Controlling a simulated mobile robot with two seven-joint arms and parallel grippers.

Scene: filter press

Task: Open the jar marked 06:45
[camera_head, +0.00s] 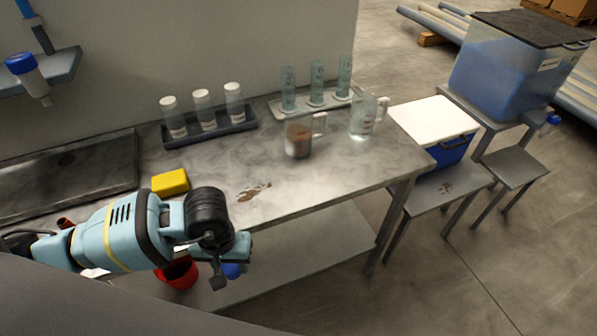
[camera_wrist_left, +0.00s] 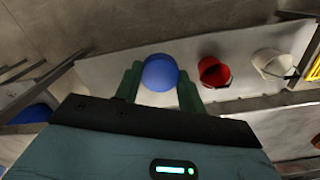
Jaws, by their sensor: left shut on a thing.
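Three clear jars with white lids (camera_head: 202,97) stand upright in a dark tray (camera_head: 250,125) at the back of the metal table. Their marks are too small to read, so I cannot tell which is 06:45. My left gripper (camera_head: 225,272) is beyond the table's front edge, well apart from these jars, pointing down. In the left wrist view its green fingers (camera_wrist_left: 160,88) close on both sides of a smooth round blue thing (camera_wrist_left: 160,73). What lies under the blue thing is hidden. My right gripper is not in view.
A yellow sponge (camera_head: 170,182), a mug of brown liquid (camera_head: 298,138), a clear jug (camera_head: 363,118) and green cylinders (camera_head: 317,84) stand on the table. A red bucket (camera_head: 178,273) is below.

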